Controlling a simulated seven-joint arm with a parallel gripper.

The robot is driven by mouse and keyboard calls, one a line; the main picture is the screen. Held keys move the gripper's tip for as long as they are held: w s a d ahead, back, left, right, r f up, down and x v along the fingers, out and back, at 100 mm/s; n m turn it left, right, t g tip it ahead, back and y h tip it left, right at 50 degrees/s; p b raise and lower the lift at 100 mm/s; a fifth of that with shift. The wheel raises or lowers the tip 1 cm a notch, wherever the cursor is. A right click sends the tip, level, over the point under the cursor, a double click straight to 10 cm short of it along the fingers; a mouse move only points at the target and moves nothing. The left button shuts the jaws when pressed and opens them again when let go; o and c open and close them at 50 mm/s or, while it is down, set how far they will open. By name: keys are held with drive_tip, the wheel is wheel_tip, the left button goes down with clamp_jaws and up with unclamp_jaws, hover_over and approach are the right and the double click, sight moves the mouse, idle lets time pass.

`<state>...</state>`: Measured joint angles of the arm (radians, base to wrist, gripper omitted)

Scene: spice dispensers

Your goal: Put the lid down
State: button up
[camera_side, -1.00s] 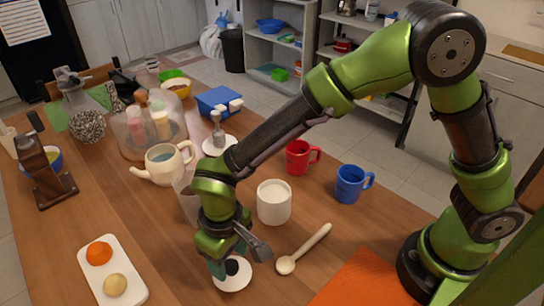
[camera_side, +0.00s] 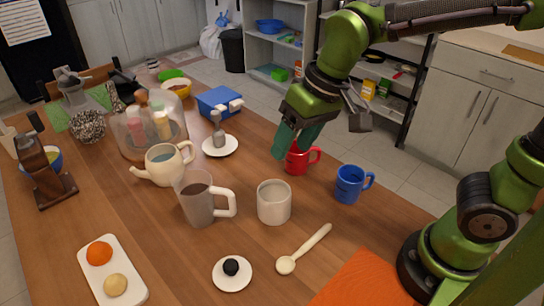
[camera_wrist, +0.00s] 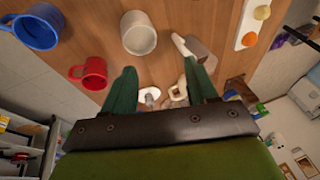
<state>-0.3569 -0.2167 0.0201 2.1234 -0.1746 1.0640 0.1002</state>
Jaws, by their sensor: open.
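The lid is a white round disc (camera_side: 219,279) with a black knob (camera_side: 231,267). It lies flat on the table near the front, between the egg tray and the wooden spoon. My gripper (camera_side: 291,154) is open and empty, raised well away from the lid, in front of or above the red mug in the side view. Its teal fingers also show apart in the wrist view (camera_wrist: 160,70), with nothing between them but distant things. I cannot make out the lid in the wrist view.
A red mug (camera_side: 295,163), a blue mug (camera_side: 348,185), a white cup (camera_side: 274,205) and a grey pitcher (camera_side: 200,207) stand nearby. A wooden spoon (camera_side: 305,248) lies right of the lid. A white tray (camera_side: 128,291) is at left. Bare table surrounds the lid.

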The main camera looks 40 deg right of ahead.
drive_tip(key=s+d+r+m+t, duration=0.1)
drive_tip(key=s+d+m+t, duration=0.2)
drive_tip(key=s+d, duration=0.3)
drive_tip(key=shift+d+r+t, duration=0.2)
drive_tip(key=shift+d+t, duration=0.4)
drive_tip(key=shift+d, duration=1.65)
